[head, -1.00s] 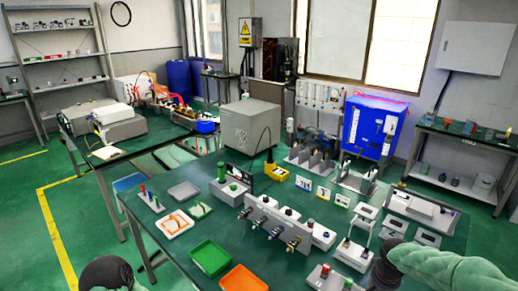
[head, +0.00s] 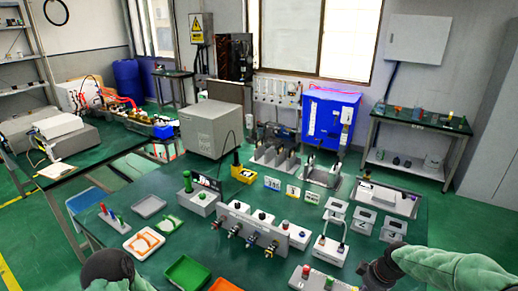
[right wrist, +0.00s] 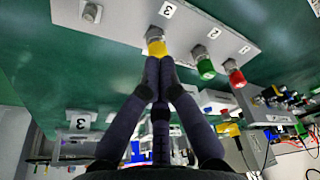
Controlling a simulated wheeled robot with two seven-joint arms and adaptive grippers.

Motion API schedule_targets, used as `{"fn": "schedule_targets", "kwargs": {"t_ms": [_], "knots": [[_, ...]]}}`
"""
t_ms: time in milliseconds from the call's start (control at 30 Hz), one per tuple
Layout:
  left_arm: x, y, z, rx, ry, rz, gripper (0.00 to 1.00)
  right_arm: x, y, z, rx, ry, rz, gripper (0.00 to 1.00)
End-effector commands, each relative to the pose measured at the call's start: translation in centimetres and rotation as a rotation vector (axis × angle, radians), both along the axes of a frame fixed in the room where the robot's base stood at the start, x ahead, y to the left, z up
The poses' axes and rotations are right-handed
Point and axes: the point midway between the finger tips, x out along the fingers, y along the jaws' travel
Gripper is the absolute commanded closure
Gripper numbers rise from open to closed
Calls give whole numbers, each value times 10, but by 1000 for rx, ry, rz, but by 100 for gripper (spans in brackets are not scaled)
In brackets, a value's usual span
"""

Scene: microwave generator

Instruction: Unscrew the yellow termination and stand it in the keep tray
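In the right wrist view, the yellow termination (right wrist: 157,46) sits on a silver connector at the position marked 3 of a pale panel (right wrist: 120,22). The green termination (right wrist: 205,68) and red termination (right wrist: 235,76) are beside it. My right gripper (right wrist: 160,62) has its fingertips close together at the yellow termination's outer end and appears shut on it; the exact contact is hidden. In the head view my right gripper (head: 368,274) is at the right end of the same box (head: 300,282); the yellow termination cannot be made out there.
A grey tray (head: 149,206), a green tray (head: 187,271) and an orange tray (head: 225,286) are on the left of the table; I cannot tell which is the keep tray. A long connector box (head: 262,226) stands mid-table. A wire-handled unit (head: 326,251) stands close behind the terminations.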

Motion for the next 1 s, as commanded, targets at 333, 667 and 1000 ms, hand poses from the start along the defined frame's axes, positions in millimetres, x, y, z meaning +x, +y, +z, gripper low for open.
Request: {"fn": "schedule_targets", "kwargs": {"t_ms": [333,667,1000], "knots": [[0,0,-18,0,0,0,60,0,0,-24,0,1,4,100],[0,0,-42,0,0,0,60,0,0,-61,0,1,4,100],[0,0,-46,0,0,0,60,0,0,-70,-1,0,3,100]]}}
